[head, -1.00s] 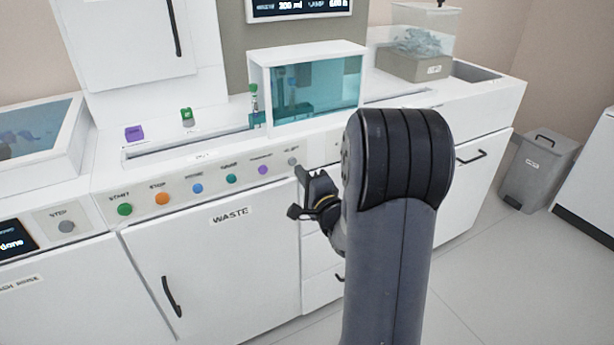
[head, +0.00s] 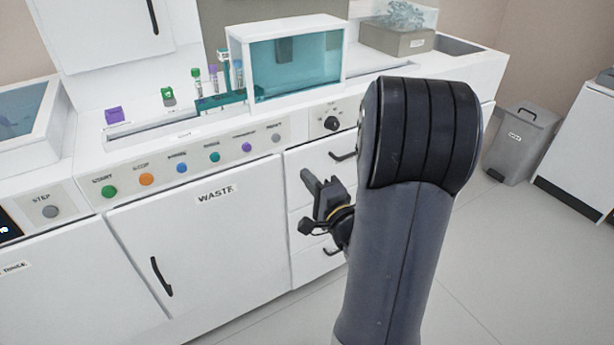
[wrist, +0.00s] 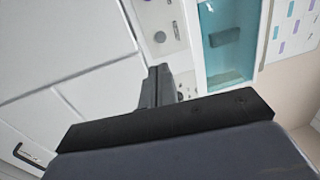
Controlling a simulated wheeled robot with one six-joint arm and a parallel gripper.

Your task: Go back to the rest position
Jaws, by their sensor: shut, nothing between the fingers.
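My gripper (head: 317,187) is shut and empty. In the head view it hangs in front of the white drawer fronts, apart from them, to the right of the WASTE cabinet door and below the button panel. Its shut fingers (wrist: 158,85) also show in the middle of the wrist view. My arm is bent, with its dark joint at the right of centre in the head view, hiding part of the counter front and drawers.
The button panel (head: 128,183) runs along the counter front. A teal-windowed box (head: 295,68) stands on the counter, with a teal rack of tubes (head: 222,99) at its left side. A grey bin (head: 520,142) stands at right. Open floor lies at lower right.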

